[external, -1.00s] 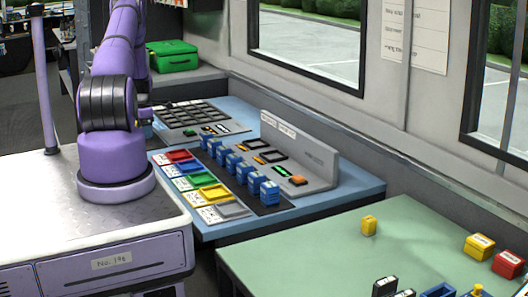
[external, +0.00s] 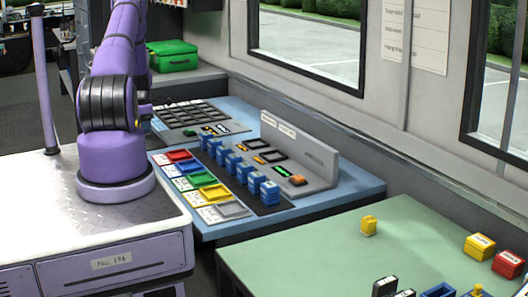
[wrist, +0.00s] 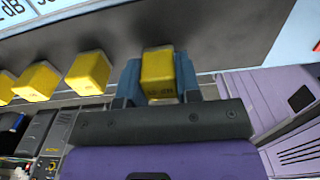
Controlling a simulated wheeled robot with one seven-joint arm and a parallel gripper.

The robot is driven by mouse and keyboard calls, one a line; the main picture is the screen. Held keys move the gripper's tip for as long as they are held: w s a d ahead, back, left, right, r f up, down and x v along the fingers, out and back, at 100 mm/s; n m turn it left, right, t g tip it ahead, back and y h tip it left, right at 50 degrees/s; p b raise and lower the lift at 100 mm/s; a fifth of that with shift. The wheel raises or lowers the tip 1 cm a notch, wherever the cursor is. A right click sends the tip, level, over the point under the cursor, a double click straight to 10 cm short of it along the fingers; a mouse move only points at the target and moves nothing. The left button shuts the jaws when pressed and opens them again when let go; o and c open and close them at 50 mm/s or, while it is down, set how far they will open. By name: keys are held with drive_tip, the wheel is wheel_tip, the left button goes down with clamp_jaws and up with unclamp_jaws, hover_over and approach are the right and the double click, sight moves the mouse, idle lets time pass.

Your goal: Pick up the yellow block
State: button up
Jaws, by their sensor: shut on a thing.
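In the wrist view a yellow block (wrist: 158,72) with small dark lettering on its near face sits between the two blue-grey fingers of my gripper (wrist: 158,78). The fingers are shut on its left and right sides. A dark grey surface lies behind the block; I cannot tell whether the block touches it or is lifted. In the external view my gripper and this block do not show; the arm runs up out of the top of the picture.
More yellow blocks (wrist: 90,72) stand in a row left of my gripper in the wrist view. The external view shows a console with blue blocks (external: 252,180) and coloured trays (external: 200,180), and a green table (external: 330,240) with another yellow block (external: 369,225).

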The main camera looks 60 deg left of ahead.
wheel_tip(320, 180, up, 2)
drive_tip(key=shift+d+r, duration=0.1)
drive_tip(key=shift+r, duration=0.1)
drive_tip(key=s+d+r, duration=0.1)
drive_tip(key=s+d, duration=0.9)
drive_tip(key=d, duration=0.2)
drive_tip(key=shift+d, duration=0.2)
drive_tip(key=shift+r, duration=0.1)
